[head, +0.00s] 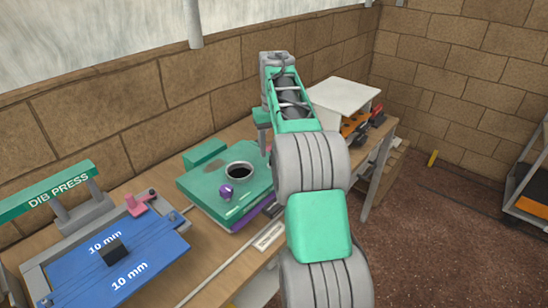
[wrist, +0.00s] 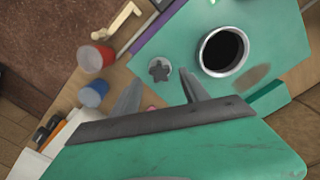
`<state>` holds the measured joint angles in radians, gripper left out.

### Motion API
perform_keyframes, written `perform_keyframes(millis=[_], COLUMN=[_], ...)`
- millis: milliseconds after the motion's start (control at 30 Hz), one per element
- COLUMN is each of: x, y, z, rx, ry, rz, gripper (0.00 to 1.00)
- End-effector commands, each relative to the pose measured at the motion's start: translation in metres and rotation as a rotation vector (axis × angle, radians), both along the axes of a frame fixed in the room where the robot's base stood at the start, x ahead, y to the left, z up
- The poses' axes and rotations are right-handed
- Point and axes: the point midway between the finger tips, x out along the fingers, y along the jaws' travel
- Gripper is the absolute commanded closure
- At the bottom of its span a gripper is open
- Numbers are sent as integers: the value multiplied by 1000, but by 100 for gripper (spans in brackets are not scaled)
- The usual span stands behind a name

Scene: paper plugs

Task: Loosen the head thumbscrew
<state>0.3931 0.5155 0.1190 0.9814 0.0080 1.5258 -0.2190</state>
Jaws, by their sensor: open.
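The green machine base (head: 190,186) sits on the wooden bench, with a white-rimmed dark opening (head: 240,171) and a purple knob (head: 226,193) on top. In the wrist view, a grey star-shaped knob (wrist: 159,69), which looks like the thumbscrew, stands on the green top beside the same opening (wrist: 222,50). I cannot see this knob in the head view; my arm covers that side. My gripper (wrist: 159,88) is open and empty. Its two fingertips appear on either side of the knob's line, apart from it. I cannot tell the height gap.
A blue plate press (head: 115,250) stands at the left of the bench. In the wrist view, a red cup (wrist: 95,57) and a blue cup (wrist: 93,94) lie left of the green base. A brick wall closes the back.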

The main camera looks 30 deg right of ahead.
Motion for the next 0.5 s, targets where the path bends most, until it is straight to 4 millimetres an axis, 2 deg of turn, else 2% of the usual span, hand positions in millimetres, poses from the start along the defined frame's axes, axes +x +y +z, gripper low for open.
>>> perform_keyframes(millis=[500], x=[0], y=[0], z=[-31], rx=[0], ry=[1], rz=[1], gripper=[47])
